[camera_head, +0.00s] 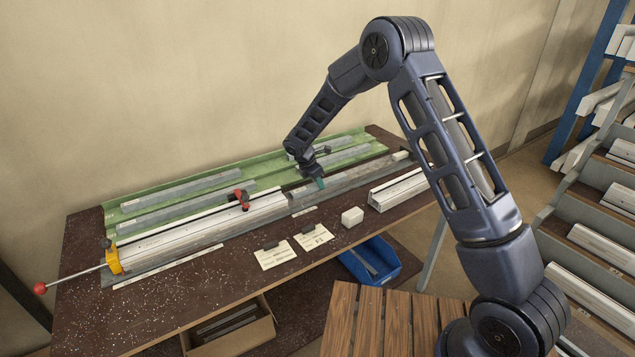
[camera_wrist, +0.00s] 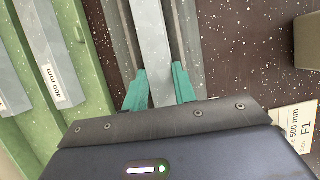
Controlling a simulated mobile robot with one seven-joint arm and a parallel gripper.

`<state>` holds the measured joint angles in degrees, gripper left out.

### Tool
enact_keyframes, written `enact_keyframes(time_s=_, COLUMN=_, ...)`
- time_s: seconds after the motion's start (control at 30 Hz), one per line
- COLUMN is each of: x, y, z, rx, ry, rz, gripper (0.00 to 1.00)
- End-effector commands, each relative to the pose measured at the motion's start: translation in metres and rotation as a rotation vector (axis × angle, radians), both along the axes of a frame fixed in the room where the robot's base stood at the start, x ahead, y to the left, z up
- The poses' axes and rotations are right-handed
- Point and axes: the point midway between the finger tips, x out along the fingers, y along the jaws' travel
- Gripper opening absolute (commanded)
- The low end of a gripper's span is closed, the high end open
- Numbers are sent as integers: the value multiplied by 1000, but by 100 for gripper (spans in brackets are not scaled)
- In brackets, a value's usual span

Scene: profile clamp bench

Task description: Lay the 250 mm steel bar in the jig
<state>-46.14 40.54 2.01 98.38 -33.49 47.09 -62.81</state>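The jig (camera_head: 180,243) runs lengthwise along the bench, with a yellow end block at its left and a red clamp (camera_head: 242,198). My gripper (camera_head: 319,182) is above the right part of it. In the wrist view my teal fingers (camera_wrist: 160,90) sit close on both sides of a pale grey steel bar (camera_wrist: 153,40) and look shut on it. The bar lies lengthwise over the dark grey bed of the jig (camera_wrist: 118,40); whether it touches the bed I cannot tell. No label shows on it.
A green tray (camera_head: 120,214) behind the jig holds several grey bars; one is marked 400 mm (camera_wrist: 45,60). In front lie cards (camera_head: 275,256), a pale block (camera_head: 352,217) and a white profile (camera_head: 397,192). A blue bin (camera_head: 372,262) is below the front edge.

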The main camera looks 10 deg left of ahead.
Motion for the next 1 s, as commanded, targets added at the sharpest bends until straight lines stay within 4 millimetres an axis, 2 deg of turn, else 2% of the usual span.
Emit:
enact_keyframes(time_s=0.03, x=-3, y=-2, z=-7, rx=-6, ry=10, rz=1, gripper=36)
enact_keyframes(time_s=0.17, x=-5, y=-1, z=7, rx=-7, ry=10, rz=2, gripper=36)
enact_keyframes(time_s=0.5, x=-21, y=18, z=72, rx=-2, ry=5, rz=0, gripper=36)
enact_keyframes(time_s=0.7, x=-29, y=27, z=101, rx=-3, ry=5, rz=0, gripper=36)
enact_keyframes(time_s=0.83, x=-32, y=30, z=113, rx=-3, ry=4, rz=1, gripper=36)
enact_keyframes(time_s=1.0, x=-34, y=32, z=118, rx=-3, ry=5, rz=1, gripper=36)
